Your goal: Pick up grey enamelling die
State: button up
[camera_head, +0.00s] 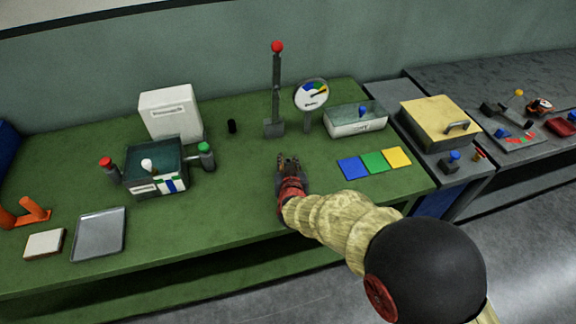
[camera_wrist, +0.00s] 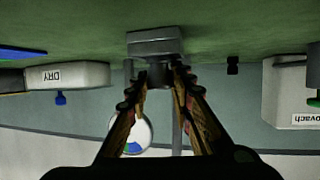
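The grey die (camera_wrist: 154,44) is a grey block with a darker round stem, shown upside down at the upper middle of the wrist view. It appears to rest on the green table. My gripper (camera_wrist: 160,78) has its two ridged fingers on either side of the stem. They look parted, with the stem between their tips; firm contact cannot be made out. In the head view my gripper (camera_head: 289,162) is low over the table's middle and largely hides the die, with grey showing beside the red wrist part.
Behind stand a grey post with a red ball (camera_head: 276,88) and a dial gauge (camera_head: 312,94). A small black cylinder (camera_head: 232,126) stands to the left. Blue, green and yellow tiles (camera_head: 374,162) lie right of my gripper. A grey tray (camera_head: 99,235) lies far left.

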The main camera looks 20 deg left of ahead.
grip_shut()
